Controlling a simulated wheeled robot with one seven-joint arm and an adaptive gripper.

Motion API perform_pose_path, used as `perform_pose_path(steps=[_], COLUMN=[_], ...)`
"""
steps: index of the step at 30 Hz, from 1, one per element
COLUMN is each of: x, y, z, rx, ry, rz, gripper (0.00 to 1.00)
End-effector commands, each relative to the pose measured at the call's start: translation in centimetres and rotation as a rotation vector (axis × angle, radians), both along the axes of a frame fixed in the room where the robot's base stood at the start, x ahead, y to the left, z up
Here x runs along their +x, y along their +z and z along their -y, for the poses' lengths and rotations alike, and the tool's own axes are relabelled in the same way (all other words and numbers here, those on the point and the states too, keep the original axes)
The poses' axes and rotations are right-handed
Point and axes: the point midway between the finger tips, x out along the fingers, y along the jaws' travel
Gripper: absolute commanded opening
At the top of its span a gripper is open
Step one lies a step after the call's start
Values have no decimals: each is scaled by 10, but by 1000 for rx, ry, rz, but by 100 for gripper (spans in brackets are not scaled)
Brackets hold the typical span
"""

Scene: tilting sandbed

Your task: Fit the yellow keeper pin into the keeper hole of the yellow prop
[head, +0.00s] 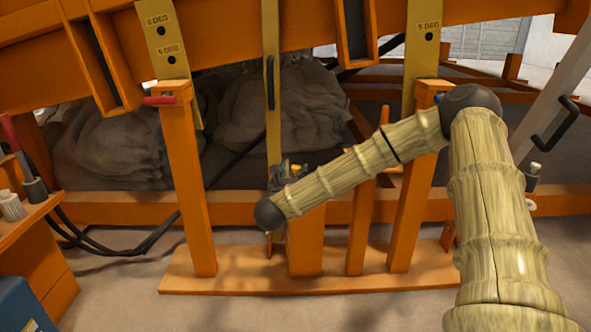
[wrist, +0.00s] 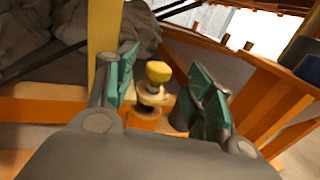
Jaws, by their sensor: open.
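The yellow keeper pin shows its yellow head (wrist: 157,72) in the wrist view, above a pale collar on an orange support. Its head is a small yellow spot (head: 298,167) in the head view. My gripper (wrist: 165,84) is open, its teal-padded fingers on either side of the pin with gaps visible. In the head view my gripper (head: 287,172) is small and mostly hidden by my arm. A tall yellow bar with a black handle, seemingly the yellow prop (head: 272,115), stands just behind; part of it shows at left in the wrist view (wrist: 103,35). I cannot make out its keeper hole.
Orange posts (head: 187,200) stand on an orange base plank (head: 225,283). Yellow plates marked in degrees (head: 160,40) hang from the tilted orange beam above. A grey bar (head: 553,105) leans at right. Dark cables (head: 120,250) lie at left. The front floor is clear.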

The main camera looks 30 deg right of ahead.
Motion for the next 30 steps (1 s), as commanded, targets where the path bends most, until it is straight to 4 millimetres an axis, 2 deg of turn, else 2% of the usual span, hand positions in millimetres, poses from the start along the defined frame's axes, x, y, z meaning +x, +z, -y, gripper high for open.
perform_pose_path(steps=[6,12,18,30], x=[-28,-46,-54,-55], y=[-1,0,0,0], z=[-30,-50,-58,-58], rx=[1,1,1,0], ry=[3,3,2,1], rz=[-1,-1,-1,0], gripper=[53,53,53,53])
